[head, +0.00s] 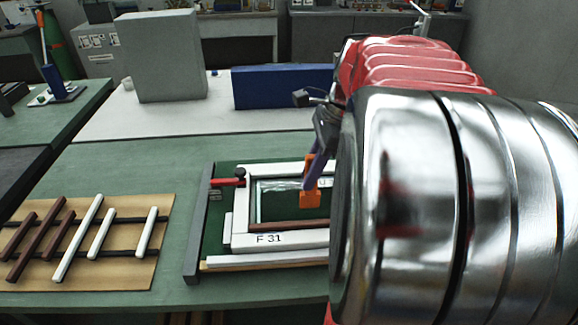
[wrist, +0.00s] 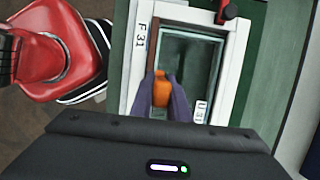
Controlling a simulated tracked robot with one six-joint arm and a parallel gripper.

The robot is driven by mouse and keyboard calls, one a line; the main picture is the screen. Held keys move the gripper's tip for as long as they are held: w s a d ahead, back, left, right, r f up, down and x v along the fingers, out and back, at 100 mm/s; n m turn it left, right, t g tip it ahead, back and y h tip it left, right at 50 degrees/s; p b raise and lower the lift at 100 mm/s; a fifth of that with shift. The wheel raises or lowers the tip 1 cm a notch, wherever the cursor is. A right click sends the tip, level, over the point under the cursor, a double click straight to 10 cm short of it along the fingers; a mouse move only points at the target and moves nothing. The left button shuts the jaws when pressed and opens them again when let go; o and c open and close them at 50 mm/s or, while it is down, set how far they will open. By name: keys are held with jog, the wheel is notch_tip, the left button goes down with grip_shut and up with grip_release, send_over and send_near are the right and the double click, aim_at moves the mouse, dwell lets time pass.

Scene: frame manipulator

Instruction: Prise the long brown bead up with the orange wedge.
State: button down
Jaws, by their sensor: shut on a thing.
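My gripper (head: 316,158) is shut on the orange wedge (head: 309,190) and holds it over the inside of the white frame (head: 240,236) marked F 31. The long brown bead (head: 288,226) lies along the frame's near inner edge, beside the glass. The right part of bead and frame is hidden behind my arm. In the wrist view, the purple fingers (wrist: 168,103) grip the wedge (wrist: 161,90) close beside the brown bead (wrist: 153,50). I cannot tell whether the wedge touches the bead or the glass.
A red clamp (head: 229,181) sits at the frame's left side, by a grey rail (head: 198,235). A tan board (head: 150,272) with several brown and white strips lies left. A grey block (head: 163,57) and blue block (head: 283,87) stand behind. Green table between board and rail is clear.

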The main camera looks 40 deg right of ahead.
jog(key=shift+r, duration=1.65)
